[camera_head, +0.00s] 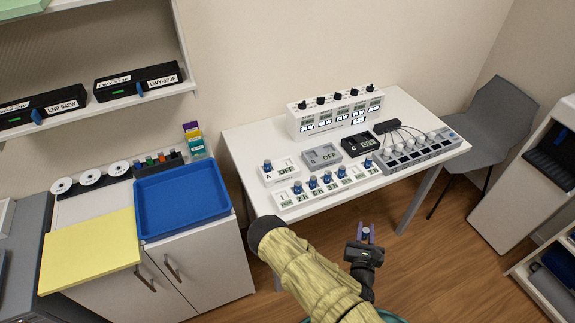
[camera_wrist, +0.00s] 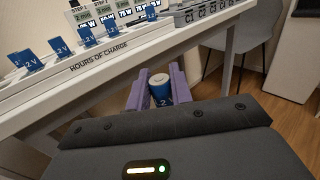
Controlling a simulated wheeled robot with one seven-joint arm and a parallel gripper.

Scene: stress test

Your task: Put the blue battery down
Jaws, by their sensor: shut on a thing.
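My gripper (camera_head: 366,234) has purple fingers and is in front of the white table (camera_head: 238,148), over the floor and clear of the table's front edge. In the wrist view its fingers are shut on the blue battery (camera_wrist: 160,90), which has a pale top end and stands roughly upright between them. In the head view the battery is too small to make out clearly. A white charging strip (camera_head: 283,202) lies along the table's front edge and holds several other blue batteries. In the wrist view it bears the words "HOURS OF CHARGE".
A blue tray (camera_head: 184,229) sits on the left cabinet. A grey chair (camera_head: 500,110) stands right.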

